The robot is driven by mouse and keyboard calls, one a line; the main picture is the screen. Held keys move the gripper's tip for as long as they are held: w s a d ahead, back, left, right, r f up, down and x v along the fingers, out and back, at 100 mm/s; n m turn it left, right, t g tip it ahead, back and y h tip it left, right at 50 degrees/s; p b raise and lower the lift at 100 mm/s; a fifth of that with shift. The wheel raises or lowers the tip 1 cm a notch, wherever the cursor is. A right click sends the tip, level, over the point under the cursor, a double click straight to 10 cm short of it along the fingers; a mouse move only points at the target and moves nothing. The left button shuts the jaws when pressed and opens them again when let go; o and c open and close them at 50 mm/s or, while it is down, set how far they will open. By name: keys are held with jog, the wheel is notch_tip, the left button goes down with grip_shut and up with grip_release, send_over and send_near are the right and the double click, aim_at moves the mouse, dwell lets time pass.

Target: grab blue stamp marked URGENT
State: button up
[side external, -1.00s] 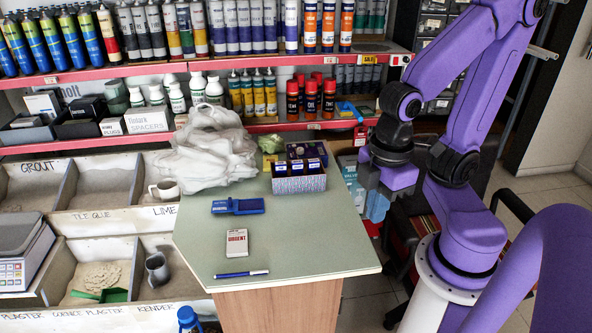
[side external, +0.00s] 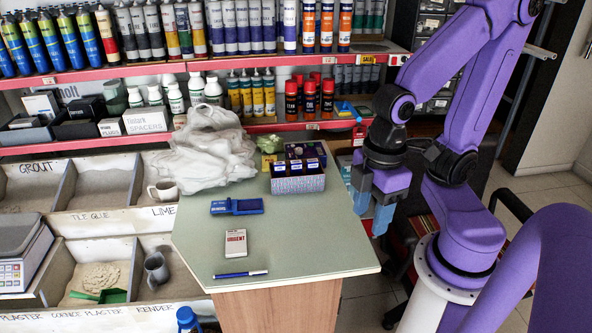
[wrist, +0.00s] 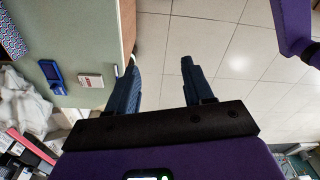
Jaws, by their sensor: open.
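A small white block or pack with red lettering URGENT (side external: 236,243) lies on the green-topped counter (side external: 300,235); it also shows in the wrist view (wrist: 90,80). Above it in the side view lies a flat blue item (side external: 238,206), also in the wrist view (wrist: 52,74). A patterned box (side external: 298,184) at the counter's back right holds several dark blue pieces with pale labels, too small to read. No blue stamp reading URGENT can be made out. My gripper (side external: 370,213) is open and empty, off the counter's right edge; the wrist view (wrist: 159,63) shows floor between its fingers.
A blue pen (side external: 240,274) lies near the counter's front edge. A white plastic bag (side external: 208,150) sits at the back left. Shelves of bottles and tubes (side external: 262,95) stand behind. The counter's right part is clear.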

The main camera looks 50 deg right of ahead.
jog(key=w+a+f+m+t+y, duration=0.1)
jog(key=w+a+f+m+y, duration=0.2)
jog(key=w+a+f+m, duration=0.4)
jog(key=w+f+m+t+h, duration=0.1)
jog(key=w+f+m+t, duration=0.4)
jog(key=w, duration=0.9)
jog(key=m+t+h, duration=0.4)
jog(key=m+h, duration=0.5)
jog(key=h, duration=0.4)
send_near(297, 166)
jog(key=shift+x, duration=4.5)
